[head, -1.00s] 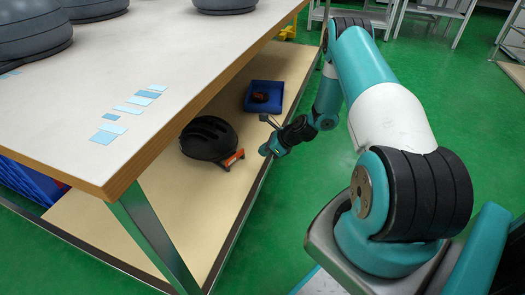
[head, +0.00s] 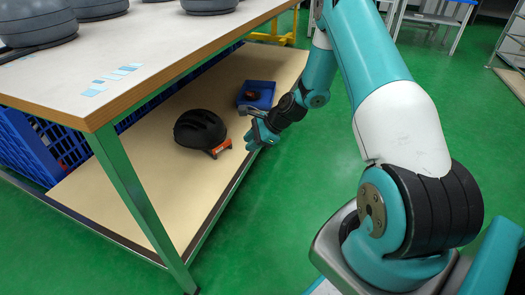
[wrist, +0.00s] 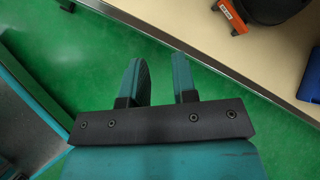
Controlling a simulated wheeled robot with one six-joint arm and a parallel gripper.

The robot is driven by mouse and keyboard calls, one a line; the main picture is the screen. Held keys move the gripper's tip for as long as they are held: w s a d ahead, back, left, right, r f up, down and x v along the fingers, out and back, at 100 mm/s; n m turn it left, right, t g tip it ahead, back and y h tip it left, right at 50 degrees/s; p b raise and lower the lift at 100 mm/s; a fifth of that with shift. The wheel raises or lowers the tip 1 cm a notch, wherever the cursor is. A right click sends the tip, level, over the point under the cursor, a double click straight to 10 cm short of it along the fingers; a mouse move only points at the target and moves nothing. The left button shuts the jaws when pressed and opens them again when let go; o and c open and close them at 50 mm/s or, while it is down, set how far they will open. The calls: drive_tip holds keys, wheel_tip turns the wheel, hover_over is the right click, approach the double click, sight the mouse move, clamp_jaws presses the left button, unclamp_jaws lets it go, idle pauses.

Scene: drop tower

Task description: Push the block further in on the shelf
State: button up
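An orange block (head: 220,149) lies on the lower shelf (head: 110,200) near its front edge, at the right foot of a black helmet (head: 199,129). It also shows at the top of the wrist view (wrist: 232,17), with the dark helmet beside it. My gripper (head: 251,140) is at the shelf's front edge, right of the block and apart from it. In the wrist view my gripper (wrist: 158,62) has its two fingers apart with only green floor between them. It is open and empty.
A blue tray (head: 268,97) with a small dark reddish item stands further along the shelf. A blue crate (head: 30,145) is at the shelf's far left. The tabletop (head: 150,50) overhangs the shelf, and a green leg (head: 140,205) stands at its near corner.

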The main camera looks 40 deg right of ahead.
drive_tip(key=s+a+r+n+g, duration=0.2)
drive_tip(key=s+a+r+n, duration=0.2)
drive_tip(key=a+r+n, duration=0.4)
drive_tip(key=s+a+r+n+g, duration=0.25)
drive_tip(key=a+r+n, duration=0.25)
drive_tip(key=a+r, duration=0.4)
drive_tip(key=s+a+r+n, duration=0.2)
drive_tip(key=s+n, duration=0.3)
drive_tip(key=s, duration=0.3)
drive_tip(key=s+a+r+n+g+h, duration=0.1)
drive_tip(key=s+a+r+n, duration=0.2)
drive_tip(key=s+n, duration=0.3)
drive_tip(key=s+a+r+n, duration=0.2)
drive_tip(key=s+r+n, duration=0.3)
drive_tip(key=s, duration=0.4)
drive_tip(key=shift+s+a+h, duration=0.2)
drive_tip(key=shift+s+h, duration=0.1)
drive_tip(key=shift+h, duration=0.1)
drive_tip(key=shift+a+n+g, duration=0.15)
drive_tip(key=shift+n+g, duration=0.1)
drive_tip(key=shift+n, duration=0.05)
